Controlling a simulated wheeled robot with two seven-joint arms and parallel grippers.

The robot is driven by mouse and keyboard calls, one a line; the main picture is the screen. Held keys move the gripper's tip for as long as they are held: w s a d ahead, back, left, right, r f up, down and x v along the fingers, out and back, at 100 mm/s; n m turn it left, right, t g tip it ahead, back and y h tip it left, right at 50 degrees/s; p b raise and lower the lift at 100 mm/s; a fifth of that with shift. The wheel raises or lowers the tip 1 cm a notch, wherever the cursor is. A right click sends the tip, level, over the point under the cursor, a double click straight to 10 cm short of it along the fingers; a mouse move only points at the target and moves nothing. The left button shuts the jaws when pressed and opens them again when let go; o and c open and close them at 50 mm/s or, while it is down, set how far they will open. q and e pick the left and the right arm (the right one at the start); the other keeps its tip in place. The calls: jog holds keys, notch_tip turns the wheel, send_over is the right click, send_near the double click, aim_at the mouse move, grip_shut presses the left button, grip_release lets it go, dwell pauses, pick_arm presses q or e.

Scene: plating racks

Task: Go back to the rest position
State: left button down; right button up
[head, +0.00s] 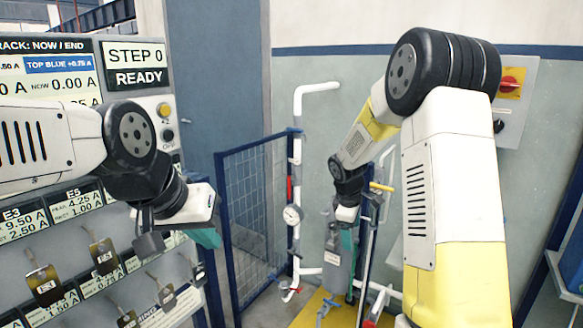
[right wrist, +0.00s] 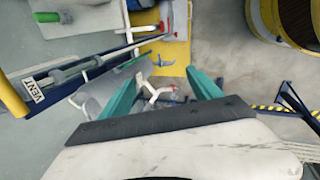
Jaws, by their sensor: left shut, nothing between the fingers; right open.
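My left gripper (head: 207,238) hangs in front of the right edge of the panel in the head view. Its teal fingers are shut with nothing seen in them. My right gripper (head: 347,242) points down beside the pipework, partly hidden by its own wrist. In the right wrist view, the right gripper's two teal fingers (right wrist: 162,77) stand wide apart. A white pipe fitting shows beyond the gap, apparently not held. My right arm is raised and bent, with its elbow high at the right.
A panel (head: 140,104) with a "STEP 0 READY" display and several hanging tags (head: 43,285) fills the left. White pipes with a gauge (head: 292,215) and a blue mesh gate (head: 245,205) stand mid-view. A red-knobbed switch box (head: 512,85) is behind my right arm.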

jog(key=s+a+r+m+t+y, duration=0.1)
jog(key=s+r+m, duration=0.5)
jog(key=s, duration=0.8)
jog(key=s+a+r+m+t+y, duration=0.2)
jog(key=s+r+m, duration=0.4)
jog(key=s+r, duration=0.6)
jog(key=s+y, duration=0.1)
jog(key=s, duration=0.2)
jog(key=shift+a, duration=0.25)
jog(key=shift+r, duration=0.1)
dwell(0.8)
